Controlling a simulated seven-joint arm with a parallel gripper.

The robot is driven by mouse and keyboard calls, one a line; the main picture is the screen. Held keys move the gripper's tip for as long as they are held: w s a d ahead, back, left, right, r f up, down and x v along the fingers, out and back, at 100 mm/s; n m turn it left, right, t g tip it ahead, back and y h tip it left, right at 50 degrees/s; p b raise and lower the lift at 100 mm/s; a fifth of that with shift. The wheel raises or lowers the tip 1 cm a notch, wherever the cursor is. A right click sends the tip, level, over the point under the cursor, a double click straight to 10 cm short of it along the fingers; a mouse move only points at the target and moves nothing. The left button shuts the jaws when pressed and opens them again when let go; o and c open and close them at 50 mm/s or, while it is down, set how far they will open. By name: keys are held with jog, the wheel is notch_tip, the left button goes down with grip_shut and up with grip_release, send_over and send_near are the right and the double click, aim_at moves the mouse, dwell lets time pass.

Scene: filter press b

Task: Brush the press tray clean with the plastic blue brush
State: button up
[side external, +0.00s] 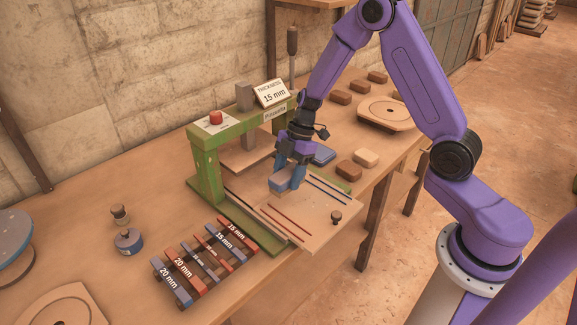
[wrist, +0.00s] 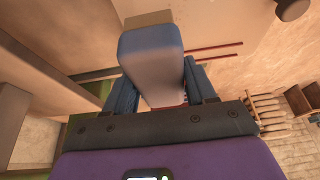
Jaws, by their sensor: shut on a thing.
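The blue brush (side external: 287,179) is a blocky blue piece held in my gripper (side external: 290,164), just over the press tray or touching it; I cannot tell which. The brush fills the middle of the wrist view (wrist: 152,62), with a dark finger on each side of it. The press tray (side external: 311,229) is a light tan board with a knob at its front right corner and red and blue strips on it. The green press frame (side external: 208,170) stands behind and left of the tray. Bristles and any dirt on the tray are not clear.
Marked spacer bars (side external: 205,262) lie in front of the press. A small blue-labelled bottle (side external: 128,241) stands to the left. A thickness sign (side external: 271,94) sits on the press. Brown blocks (side external: 366,158) and a round plate (side external: 386,112) lie behind the tray on the right.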

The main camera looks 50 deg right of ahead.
jog(key=shift+f, duration=1.6)
jog(key=shift+s+f, duration=0.5)
jog(key=shift+c, duration=0.4)
jog(key=shift+s+f, duration=0.15)
jog(key=shift+s, duration=2.85)
jog(key=shift+s+d, duration=0.2)
jog(key=shift+s, duration=0.05)
jog(key=shift+w+d, duration=0.1)
jog(key=shift+d, duration=0.65)
jog(key=shift+w+a, duration=0.1)
jog(key=shift+w, duration=3.65)
jog(key=shift+s+d, duration=0.1)
jog(key=shift+d, duration=0.85)
jog(key=shift+s, duration=3.4)
jog(key=r, duration=0.2)
jog(key=shift+s+r, duration=0.25)
jog(key=shift+r, duration=2.85)
